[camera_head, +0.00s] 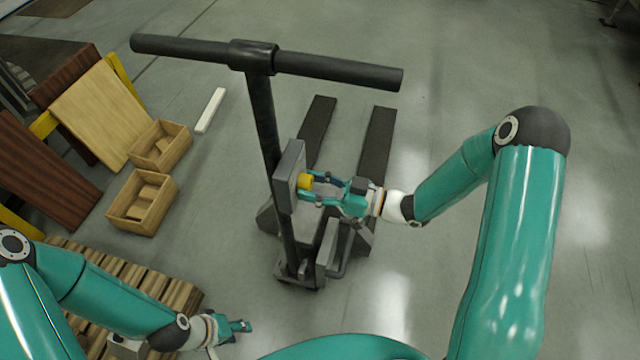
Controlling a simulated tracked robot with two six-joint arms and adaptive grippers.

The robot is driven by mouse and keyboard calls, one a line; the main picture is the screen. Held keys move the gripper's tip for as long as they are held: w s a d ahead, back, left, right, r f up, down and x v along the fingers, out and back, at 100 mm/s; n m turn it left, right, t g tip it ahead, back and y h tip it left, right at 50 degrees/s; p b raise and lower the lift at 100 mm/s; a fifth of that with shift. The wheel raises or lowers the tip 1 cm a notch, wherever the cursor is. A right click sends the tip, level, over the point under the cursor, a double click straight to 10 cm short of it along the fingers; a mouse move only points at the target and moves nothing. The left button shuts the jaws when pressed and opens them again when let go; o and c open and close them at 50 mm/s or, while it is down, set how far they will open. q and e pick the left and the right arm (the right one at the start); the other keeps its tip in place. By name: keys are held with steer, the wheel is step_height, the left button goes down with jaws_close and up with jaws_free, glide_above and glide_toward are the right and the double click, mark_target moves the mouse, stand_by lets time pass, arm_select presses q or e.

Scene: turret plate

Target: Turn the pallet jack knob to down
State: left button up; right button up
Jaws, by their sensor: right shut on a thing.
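The dark pallet jack (262,115) stands upright in the middle of the view, with a wide T-shaped handle at the top. The knob's pointer and markings are too small to make out. My left gripper (244,326) is low at the bottom left, away from the jack. The gap between its fingers cannot be made out.
Two wooden boxes (143,217) stand on the floor at the left, by leaning boards (101,112). A slatted wooden pallet (180,297) lies under my left arm. A white bar (210,110) lies on the floor. The jack's forks (377,143) extend backward. The floor at the right is clear.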

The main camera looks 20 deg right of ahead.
steer(key=m, duration=0.3)
steer(key=shift+a+r, duration=0.1)
steer(key=shift+s+m+p, duration=0.1)
steer(key=shift+m+p, duration=0.45)
steer(key=shift+m, duration=1.35)
steer(key=o, duration=1.1)
steer(key=shift+a, duration=0.1)
steer(key=shift+o, duration=0.2)
steer(key=shift+d, duration=0.2)
